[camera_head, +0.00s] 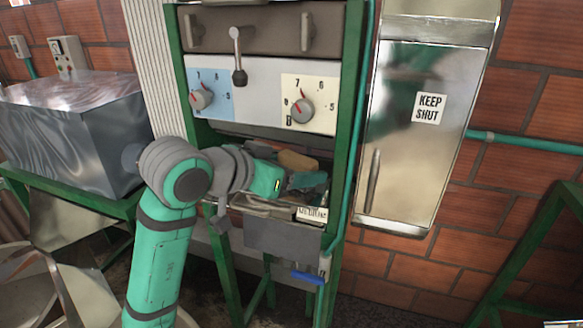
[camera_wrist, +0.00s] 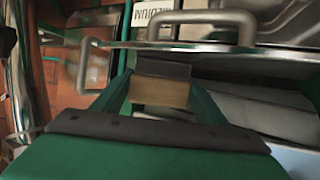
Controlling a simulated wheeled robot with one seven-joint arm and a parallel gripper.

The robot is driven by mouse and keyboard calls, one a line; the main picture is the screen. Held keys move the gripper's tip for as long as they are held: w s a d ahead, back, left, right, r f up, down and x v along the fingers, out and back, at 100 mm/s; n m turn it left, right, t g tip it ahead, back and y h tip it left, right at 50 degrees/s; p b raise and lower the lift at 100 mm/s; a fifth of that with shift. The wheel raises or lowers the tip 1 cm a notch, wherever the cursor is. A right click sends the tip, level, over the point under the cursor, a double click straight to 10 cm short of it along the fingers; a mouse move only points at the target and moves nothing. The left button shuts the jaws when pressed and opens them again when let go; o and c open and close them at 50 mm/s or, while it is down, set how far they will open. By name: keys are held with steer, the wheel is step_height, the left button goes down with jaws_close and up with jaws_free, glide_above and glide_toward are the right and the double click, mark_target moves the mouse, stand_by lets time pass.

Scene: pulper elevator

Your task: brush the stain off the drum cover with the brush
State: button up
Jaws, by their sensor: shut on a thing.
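My gripper (camera_head: 306,182) reaches into the opening below the dial panel of the green-framed machine. In the wrist view my gripper (camera_wrist: 160,88) has its two green fingers closed on a tan block with a dark edge, which looks like the brush (camera_wrist: 158,94). A tan, rounded piece also shows just above the fingers in the head view; I cannot tell if it is the same brush. A grey curved surface lies to the right of the fingers in the wrist view, possibly the drum cover (camera_wrist: 250,108). I cannot make out the stain or whether the brush touches anything.
A tray edge with a MEDIUM label (camera_head: 312,214) crosses the front of the opening. Metal handles (camera_wrist: 180,17) stand close ahead of the fingers. The dial panel (camera_head: 250,92) hangs above. A steel KEEP SHUT cabinet (camera_head: 405,150) is at right, a metal box (camera_head: 70,125) at left.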

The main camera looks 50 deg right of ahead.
steer(key=shift+s+d+f, duration=0.1)
steer(key=shift+s+d, duration=0.2)
steer(key=shift+s, duration=0.6)
steer(key=shift+s+a+f, duration=0.1)
steer(key=shift+s+a, duration=0.05)
steer(key=shift+a, duration=0.3)
